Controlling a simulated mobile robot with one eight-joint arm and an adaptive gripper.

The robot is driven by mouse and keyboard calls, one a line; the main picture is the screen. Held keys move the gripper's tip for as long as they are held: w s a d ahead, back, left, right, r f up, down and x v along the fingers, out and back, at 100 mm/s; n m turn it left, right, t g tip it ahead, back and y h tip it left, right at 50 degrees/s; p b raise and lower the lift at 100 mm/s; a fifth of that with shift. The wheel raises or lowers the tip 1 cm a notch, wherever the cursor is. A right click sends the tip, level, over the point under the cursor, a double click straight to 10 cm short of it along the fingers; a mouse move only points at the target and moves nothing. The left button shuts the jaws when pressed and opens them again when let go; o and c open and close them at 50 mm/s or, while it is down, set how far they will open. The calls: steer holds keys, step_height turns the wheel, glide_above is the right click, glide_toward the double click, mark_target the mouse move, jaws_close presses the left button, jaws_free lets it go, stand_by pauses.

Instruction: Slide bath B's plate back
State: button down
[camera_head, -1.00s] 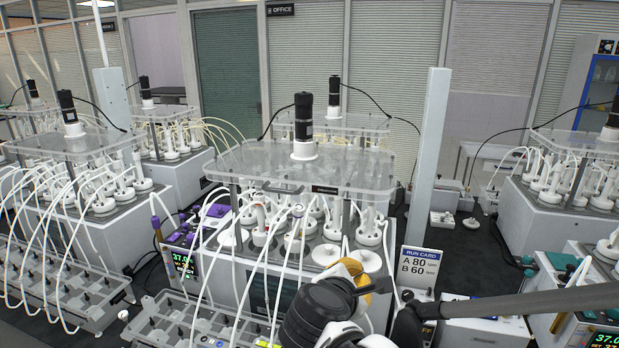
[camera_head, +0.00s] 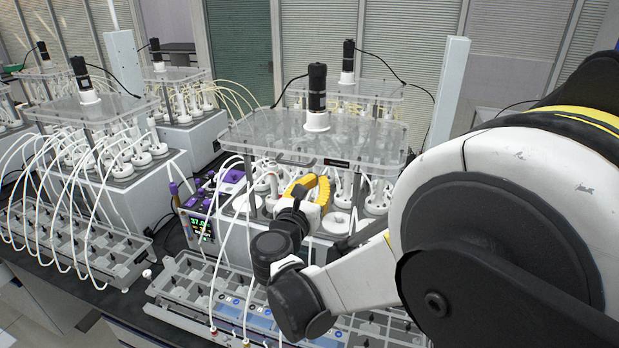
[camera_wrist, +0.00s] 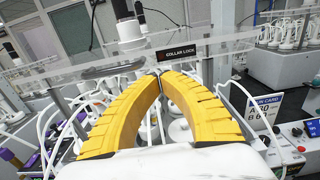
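A clear plate (camera_head: 270,133) lies over the middle bath (camera_head: 237,240), with a black motor (camera_head: 317,88) standing on it. I see no letter that marks this bath as B. The plate has a dark handle (camera_head: 293,160) and a black label on its front edge. The wrist view shows the same clear plate (camera_wrist: 95,66) with its "COLLAR LOCK" label (camera_wrist: 180,52). My gripper (camera_head: 311,180) has yellow fingers and is just below the plate's front edge. In the wrist view its fingertips (camera_wrist: 160,73) meet just under the label, with nothing seen between them. Contact with the plate is unclear.
White bottles with tubes (camera_head: 268,183) crowd under the plate. A tray of cells (camera_head: 190,278) lies in front, below my arm. A control box (camera_head: 200,228) stands left of the bath. A run card (camera_wrist: 264,108) shows on the right. Another bath (camera_head: 105,190) stands to the left.

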steer(key=shift+x, duration=2)
steer(key=b+x, duration=0.2)
steer(key=x, duration=0.8)
steer(key=shift+w+d, duration=0.2)
steer(key=shift+w, duration=0.2)
steer(key=shift+s, duration=0.15)
